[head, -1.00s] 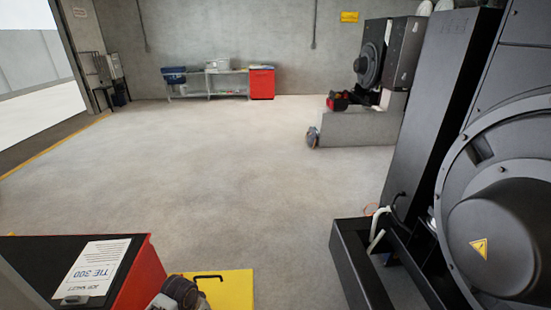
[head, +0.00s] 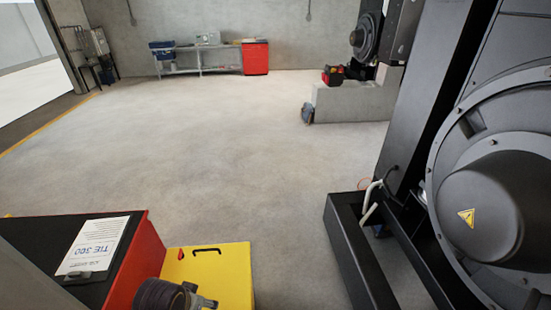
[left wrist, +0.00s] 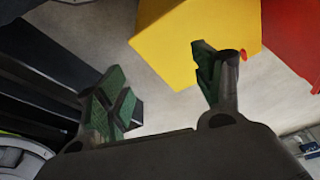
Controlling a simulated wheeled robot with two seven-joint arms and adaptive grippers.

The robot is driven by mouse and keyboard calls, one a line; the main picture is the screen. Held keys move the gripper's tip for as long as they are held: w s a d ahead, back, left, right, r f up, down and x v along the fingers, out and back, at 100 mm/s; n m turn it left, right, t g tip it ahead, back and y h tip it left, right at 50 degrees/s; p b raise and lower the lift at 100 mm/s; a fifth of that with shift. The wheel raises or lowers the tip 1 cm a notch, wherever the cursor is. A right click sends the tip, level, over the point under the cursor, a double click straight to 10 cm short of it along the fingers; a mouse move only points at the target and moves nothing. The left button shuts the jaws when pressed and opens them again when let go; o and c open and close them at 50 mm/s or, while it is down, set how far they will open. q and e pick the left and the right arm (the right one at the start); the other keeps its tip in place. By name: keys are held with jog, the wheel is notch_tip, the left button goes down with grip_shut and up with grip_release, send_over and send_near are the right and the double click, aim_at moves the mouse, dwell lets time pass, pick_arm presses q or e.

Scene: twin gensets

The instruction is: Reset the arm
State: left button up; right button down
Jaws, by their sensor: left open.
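My left arm's dark wrist shows at the bottom edge of the head view, in front of a yellow box (head: 226,275) with a black handle. In the left wrist view my left gripper (left wrist: 163,93) has its two green-padded fingers spread wide apart. The yellow box also shows in the left wrist view (left wrist: 180,40), behind and above the right finger. My right gripper is in neither view.
A red and black cabinet (head: 128,265) with a paper sheet stands at the lower left. A large black genset (head: 495,190) and its black base frame (head: 345,255) fill the right. The concrete floor (head: 210,150) between is clear. A workbench (head: 200,65) and red cabinet (head: 255,58) stand far back.

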pick_arm(q)
jog(key=s+f+g+b, duration=0.1)
jog(key=s+f, duration=0.1)
jog(key=f, duration=1.5)
jog(key=s+f+b, duration=0.1)
jog(key=s+f, duration=0.1)
jog(key=f, duration=1.5)
jog(key=s+a+f+b, duration=0.1)
jog(key=s+a+f, duration=0.1)
jog(key=s+f, duration=0.8)
jog(key=s+a+f+g+b, duration=0.1)
jog(key=s+a+f, duration=0.2)
jog(key=s+f, duration=0.8)
jog(key=shift+s, duration=0.6)
jog(key=shift+f, duration=0.1)
